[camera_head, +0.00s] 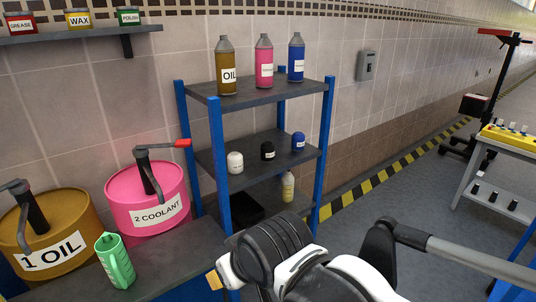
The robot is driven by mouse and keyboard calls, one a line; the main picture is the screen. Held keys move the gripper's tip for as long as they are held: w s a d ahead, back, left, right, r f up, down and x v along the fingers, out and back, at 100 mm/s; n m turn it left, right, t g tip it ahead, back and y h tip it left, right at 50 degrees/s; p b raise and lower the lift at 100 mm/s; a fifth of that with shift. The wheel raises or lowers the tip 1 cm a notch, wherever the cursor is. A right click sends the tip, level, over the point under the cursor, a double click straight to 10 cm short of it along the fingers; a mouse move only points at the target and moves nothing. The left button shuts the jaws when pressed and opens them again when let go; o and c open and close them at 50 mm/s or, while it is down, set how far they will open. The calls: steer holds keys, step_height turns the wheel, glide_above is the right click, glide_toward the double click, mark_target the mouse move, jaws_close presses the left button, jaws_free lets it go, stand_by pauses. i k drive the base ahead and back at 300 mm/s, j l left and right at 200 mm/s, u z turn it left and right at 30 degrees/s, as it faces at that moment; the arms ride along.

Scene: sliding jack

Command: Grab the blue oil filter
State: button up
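The blue oil filter (298,142) stands upright on the middle shelf of the blue-posted rack, near its right end. A black filter (268,151) and a white filter (235,162) stand to its left on the same shelf. My arm reaches in from the bottom right, and its end with my gripper (215,280) is low in front of the rack, well apart from the blue filter. Only a small tan-tipped part shows at the left of the wrist, so the fingers are mostly hidden and I cannot tell if they are open.
The rack (217,150) holds oil, pink and blue bottles on top and a yellowish bottle (288,187) below. At left, a bench (180,262) bears an oil drum (55,235), a coolant drum (148,195) and a green jug (115,262). Floor is clear right of the rack.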

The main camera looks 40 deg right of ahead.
mark_target(297, 142)
steer(key=z, duration=1.25)
